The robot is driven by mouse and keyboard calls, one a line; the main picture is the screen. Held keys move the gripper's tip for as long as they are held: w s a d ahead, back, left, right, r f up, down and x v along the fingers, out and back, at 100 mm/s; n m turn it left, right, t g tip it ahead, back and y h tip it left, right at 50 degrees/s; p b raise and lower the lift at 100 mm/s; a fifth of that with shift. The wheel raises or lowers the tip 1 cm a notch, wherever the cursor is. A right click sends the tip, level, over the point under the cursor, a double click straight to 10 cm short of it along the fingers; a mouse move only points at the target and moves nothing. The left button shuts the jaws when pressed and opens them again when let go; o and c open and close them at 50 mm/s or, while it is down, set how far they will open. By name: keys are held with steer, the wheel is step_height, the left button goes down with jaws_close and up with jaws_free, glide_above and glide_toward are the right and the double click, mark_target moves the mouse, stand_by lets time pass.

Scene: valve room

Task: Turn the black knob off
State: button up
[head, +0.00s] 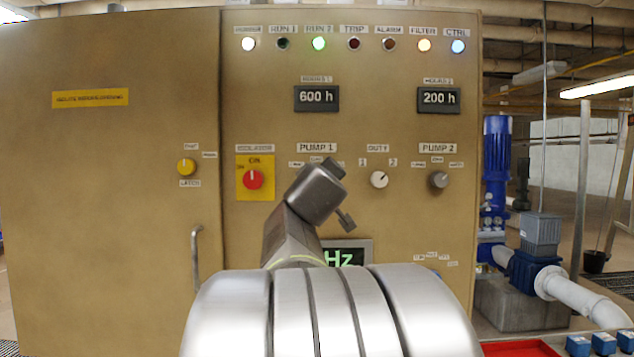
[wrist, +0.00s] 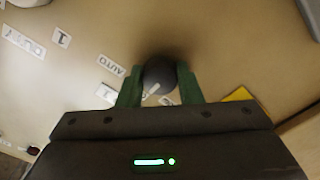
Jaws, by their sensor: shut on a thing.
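The black knob (wrist: 159,71) is in the wrist view, a dark round knob on the tan panel. The two green fingers of my gripper (wrist: 160,88) are shut on its sides. A short pale mark shows on the knob's near side, partly hidden by my gripper; its exact setting is hard to read. An AUTO label (wrist: 110,66) is beside the knob, and another label (wrist: 106,93) is by the left finger. In the head view my arm hides the knob below the PUMP 1 label (head: 316,147).
The tan cabinet panel (head: 450,110) carries a red isolator knob (head: 253,180) on a yellow plate, a white duty knob (head: 379,180) and a grey PUMP 2 knob (head: 439,180). A door handle (head: 196,270) sticks out at left. Blue pumps (head: 541,235) stand at right.

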stand_by(0.3)
steer(key=o, duration=1)
steer(key=shift+s, duration=0.1)
